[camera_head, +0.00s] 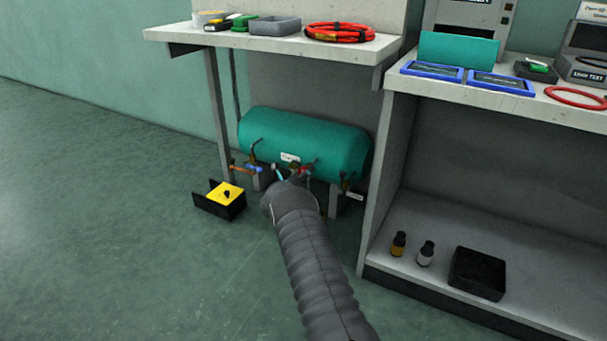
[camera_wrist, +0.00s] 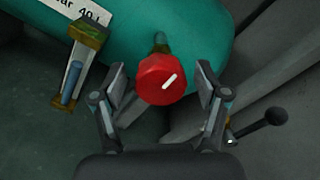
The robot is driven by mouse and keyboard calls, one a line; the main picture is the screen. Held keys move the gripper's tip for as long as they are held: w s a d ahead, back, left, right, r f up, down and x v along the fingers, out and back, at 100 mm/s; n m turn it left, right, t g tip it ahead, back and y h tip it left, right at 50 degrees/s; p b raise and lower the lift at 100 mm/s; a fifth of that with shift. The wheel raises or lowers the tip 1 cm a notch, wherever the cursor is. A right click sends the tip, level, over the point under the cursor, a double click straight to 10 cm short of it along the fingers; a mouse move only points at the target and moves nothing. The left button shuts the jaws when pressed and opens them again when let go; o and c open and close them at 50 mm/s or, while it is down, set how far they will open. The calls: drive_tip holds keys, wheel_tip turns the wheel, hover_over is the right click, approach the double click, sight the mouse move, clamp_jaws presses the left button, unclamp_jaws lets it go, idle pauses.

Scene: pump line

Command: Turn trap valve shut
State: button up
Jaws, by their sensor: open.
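A red round knob (camera_wrist: 162,79) with a slanted white line sits on a brassy stem below the teal tank (camera_wrist: 150,25). No label on the knob can be read. My gripper (camera_wrist: 160,85) is open, with one finger on each side of the knob and a gap showing on both sides. In the head view my gripper (camera_head: 292,178) is under the front of the tank (camera_head: 300,142) and partly hides the fittings there. A black ball-ended lever (camera_wrist: 262,126) is at the right in the wrist view. A brass fitting with a blue handle (camera_wrist: 72,82) is at the left.
A black box with a yellow top (camera_head: 226,192) stands on the floor left of the tank. The shelf (camera_head: 270,40) overhangs the tank, with its leg (camera_head: 217,115) at the left. The cabinet side (camera_head: 385,175) is close on the right. Floor at the left is clear.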

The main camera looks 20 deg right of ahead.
drive_tip(key=c, duration=1.2)
drive_tip(key=shift+f+m+b, duration=0.1)
drive_tip(key=shift+m+b, duration=1.05)
drive_tip(key=shift+m, duration=0.15)
drive_tip(key=m, duration=0.2)
drive_tip(key=shift+m, duration=0.3)
drive_tip(key=m, duration=0.3)
drive_tip(key=shift+r+m, duration=0.2)
drive_tip(key=shift+m, duration=0.2)
drive_tip(key=m, duration=0.4)
drive_tip(key=shift+d+m, duration=0.1)
drive_tip(key=shift+m, duration=2.4)
drive_tip(key=shift+o, duration=0.2)
